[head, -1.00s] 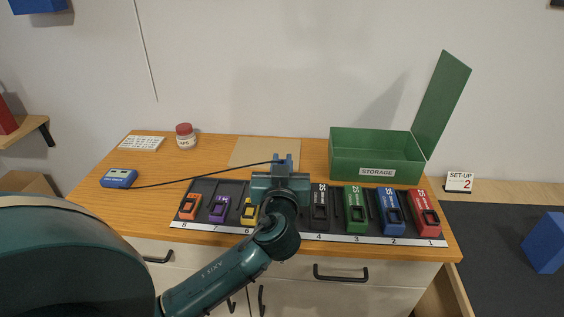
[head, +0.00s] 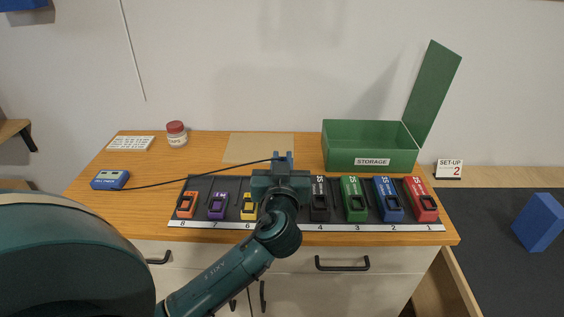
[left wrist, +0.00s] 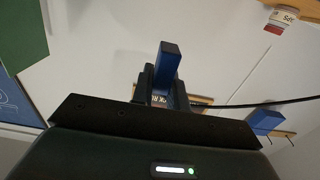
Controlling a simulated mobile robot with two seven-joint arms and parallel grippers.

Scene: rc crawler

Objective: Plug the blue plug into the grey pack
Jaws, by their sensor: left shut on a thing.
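My left gripper (head: 282,167) is shut on the blue plug, held above the back edge of the row of packs. The blue plug (left wrist: 168,65) sticks up between the fingers in the left wrist view, and a little blue shows above the gripper in the head view (head: 283,158). A dark cable (head: 205,175) runs from the plug to the blue charger box (head: 110,180). The dark pack in slot 4 (head: 319,203) stands just right of the gripper. No pack clearly reads as grey; slot 5 is hidden behind my gripper and arm. My right gripper is not in view.
Orange (head: 187,205), purple (head: 217,206) and yellow (head: 248,206) packs are left of my arm; green (head: 353,203), blue (head: 388,203) and red (head: 421,202) are right. An open green storage box (head: 345,158), a jar (head: 176,138) and a tan mat (head: 240,150) lie behind.

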